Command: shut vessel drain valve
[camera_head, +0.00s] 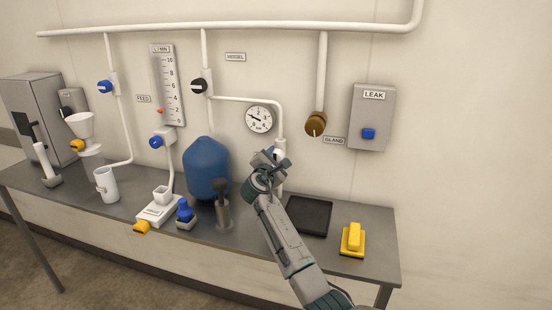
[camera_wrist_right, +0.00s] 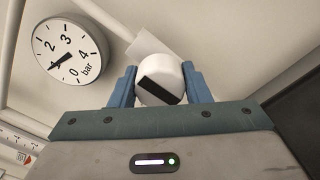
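A white round knob with a black bar across its face sits between the blue fingers of my right gripper in the right wrist view, where the knob (camera_wrist_right: 161,76) fills the gap and appears touched on both sides. In the head view my right gripper (camera_head: 272,155) is at this knob, on the white pipe below the gauge, and mostly hides it. No label on the knob can be read. The blue vessel (camera_head: 206,170) stands on the bench to the left, under the "VESSEL" sign (camera_head: 235,57). My left gripper is not in view.
The pressure gauge (camera_head: 259,119) is just left of my right gripper; its needle points near 1 bar. A brown gland knob (camera_head: 316,124) and the leak box (camera_head: 372,117) are on the right. A black tray (camera_head: 309,215) and yellow block (camera_head: 352,240) lie on the bench (camera_head: 375,269).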

